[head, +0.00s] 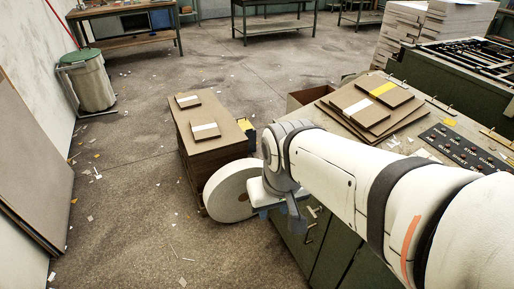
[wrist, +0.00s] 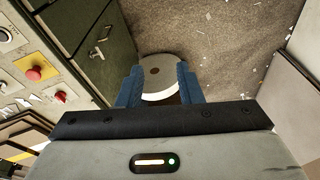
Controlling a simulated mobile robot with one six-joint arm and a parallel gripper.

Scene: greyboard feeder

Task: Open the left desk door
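The green desk (head: 305,255) stands at the lower right of the head view, with its door fronts partly hidden by my arm. Its left door (head: 292,238) appears closed. Metal door hardware (head: 311,228) shows just right of my gripper. In the wrist view, a green door (wrist: 118,45) and a metal handle (wrist: 98,48) lie left of my fingers. My gripper (wrist: 160,72) is open, with two blue fingers apart and nothing between them. It is apart from the handle. In the head view my gripper (head: 262,207) is mostly hidden by my wrist.
A large pale roll (head: 228,192) sits just left of my gripper, beside a brown board stack (head: 207,130). The desk top carries brown boards (head: 362,108) and a control panel (head: 462,147); a red button (wrist: 35,73) shows in the wrist view. Floor at left is mostly clear.

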